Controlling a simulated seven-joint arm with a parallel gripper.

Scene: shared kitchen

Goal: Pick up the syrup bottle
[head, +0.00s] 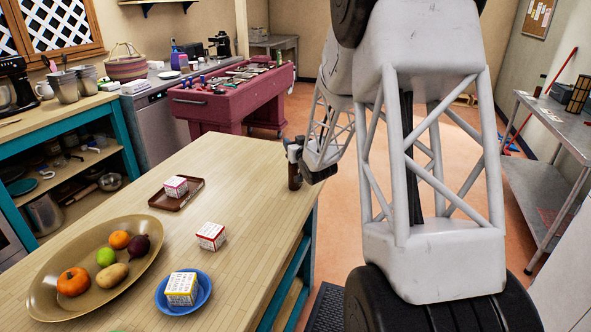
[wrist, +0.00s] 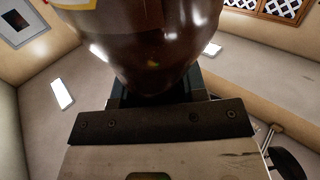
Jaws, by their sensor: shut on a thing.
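The syrup bottle (head: 294,178) is dark brown and stands upright at the far right corner of the wooden island. My gripper (head: 295,153) reaches it from the right and is shut on it near its upper part. I cannot tell whether the bottle's base touches the worktop. In the wrist view the glossy brown bottle (wrist: 150,45) fills the top middle, with part of a yellow and white label at its upper left. The fingertips are hidden behind it there.
On the wooden island (head: 255,165) are a brown tray (head: 190,193) with a small box, another box (head: 211,236), a blue plate (head: 204,296) with a box, and a fruit bowl (head: 140,262). A red table (head: 215,105) stands behind. The worktop around the bottle is clear.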

